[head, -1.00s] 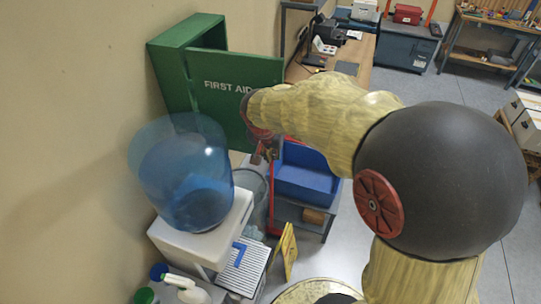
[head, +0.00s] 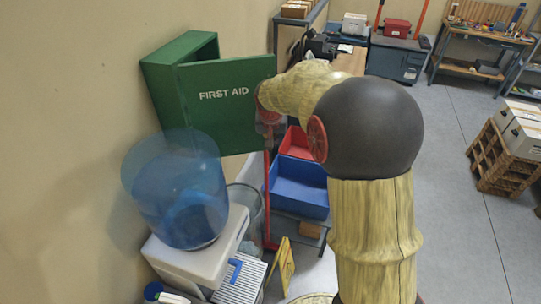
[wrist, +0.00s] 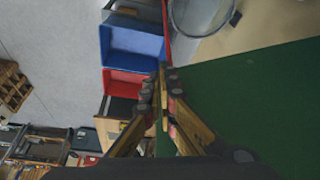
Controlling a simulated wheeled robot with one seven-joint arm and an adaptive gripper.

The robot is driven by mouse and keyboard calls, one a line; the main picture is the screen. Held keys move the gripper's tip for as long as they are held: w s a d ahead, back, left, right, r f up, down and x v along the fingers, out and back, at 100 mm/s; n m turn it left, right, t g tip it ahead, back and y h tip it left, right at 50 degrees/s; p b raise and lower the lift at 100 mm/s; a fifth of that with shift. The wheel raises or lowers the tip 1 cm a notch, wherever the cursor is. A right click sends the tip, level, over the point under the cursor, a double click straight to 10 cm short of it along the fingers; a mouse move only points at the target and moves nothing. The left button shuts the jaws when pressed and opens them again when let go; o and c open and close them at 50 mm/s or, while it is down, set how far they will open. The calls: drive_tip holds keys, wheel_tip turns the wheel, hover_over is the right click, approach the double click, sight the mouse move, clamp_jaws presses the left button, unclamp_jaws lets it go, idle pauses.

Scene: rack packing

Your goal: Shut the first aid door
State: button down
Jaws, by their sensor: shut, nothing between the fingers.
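The green first aid cabinet (head: 165,88) is on the wall at the left in the head view. Its door (head: 222,118), lettered FIRST AID, stands open, its free edge out to the right. My gripper (head: 268,125) is at that free edge, partly hidden by my arm. In the wrist view the door's plain green face (wrist: 255,95) fills the right side. My gripper (wrist: 164,72) is shut and empty there, its fingers alongside the door's edge. I cannot tell whether they touch it.
A blue water bottle (head: 178,195) on a white dispenser (head: 190,262) stands below and in front of the cabinet. A blue bin (head: 298,188), a red bin (head: 297,143) and a yellow sign (head: 286,265) are to its right. The grey floor (head: 440,190) at right is open.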

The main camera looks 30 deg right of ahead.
drive_tip(key=w+n+y+p, duration=0.3)
drive_tip(key=w+n, duration=0.9)
drive_tip(key=w, duration=1.3)
drive_tip(key=shift+a+y, duration=0.4)
drive_tip(key=shift+y, duration=0.3)
drive_tip(key=shift+r, duration=0.15)
